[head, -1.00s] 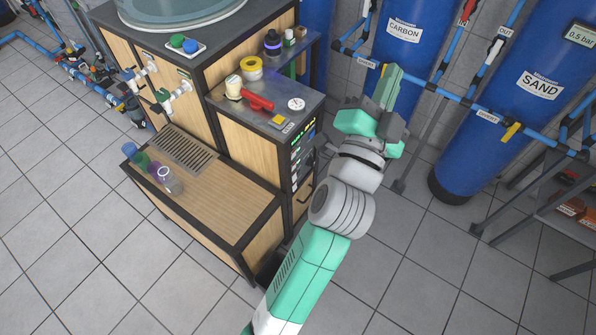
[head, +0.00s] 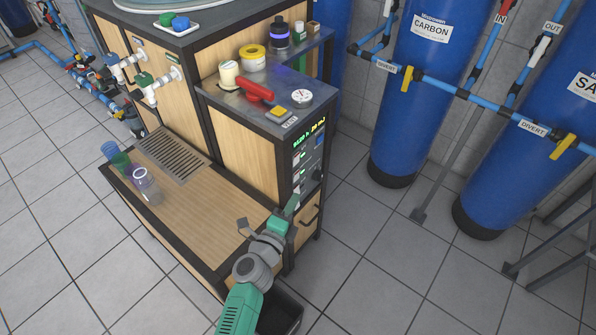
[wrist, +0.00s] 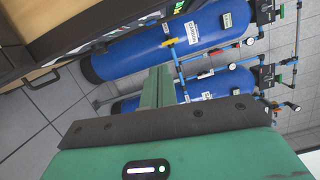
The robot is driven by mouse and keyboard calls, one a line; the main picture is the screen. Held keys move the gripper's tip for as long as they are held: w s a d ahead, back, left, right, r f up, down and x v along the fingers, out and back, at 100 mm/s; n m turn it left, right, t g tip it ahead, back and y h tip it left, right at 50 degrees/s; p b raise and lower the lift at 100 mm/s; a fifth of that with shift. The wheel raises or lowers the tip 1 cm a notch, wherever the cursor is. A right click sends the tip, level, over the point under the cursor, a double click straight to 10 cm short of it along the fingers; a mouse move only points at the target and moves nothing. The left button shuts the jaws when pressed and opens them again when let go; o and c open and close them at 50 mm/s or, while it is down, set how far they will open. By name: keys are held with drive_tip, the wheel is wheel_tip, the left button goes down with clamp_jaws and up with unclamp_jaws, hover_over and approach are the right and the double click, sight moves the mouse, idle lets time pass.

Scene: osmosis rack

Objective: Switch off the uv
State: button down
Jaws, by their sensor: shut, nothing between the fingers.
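The control panel (head: 308,158) is on the narrow side of the wooden cabinet. It has a lit green and yellow display (head: 308,136) at the top and several small switches or knobs below. Its labels are too small to read, so I cannot tell which control is the uv's or how it is set. My gripper (head: 292,205) is just below the panel in the head view, in front of the drawer area, with its fingers shut and empty. In the wrist view the green fingers (wrist: 157,88) are together and point towards the blue tanks. I see no contact with the panel.
A grey-topped shelf (head: 225,98) above the panel holds a red valve handle (head: 256,88), a gauge (head: 302,97) and tape. A lower bench (head: 190,195) carries cups. A black bin (head: 280,312) stands below my arm. Blue tanks (head: 415,100) stand right; floor between is clear.

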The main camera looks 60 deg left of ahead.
sight(296, 160)
drive_tip(key=shift+r, duration=0.1)
drive_tip(key=w+a+b, duration=0.1)
drive_tip(key=w+a, duration=0.1)
drive_tip(key=a, duration=0.1)
drive_tip(key=w+a+b, duration=0.2)
drive_tip(key=a, duration=0.1)
drive_tip(key=w+a+r+b, duration=0.1)
drive_tip(key=w+a+b, duration=0.1)
drive_tip(key=a, duration=0.2)
drive_tip(key=shift+f, duration=0.1)
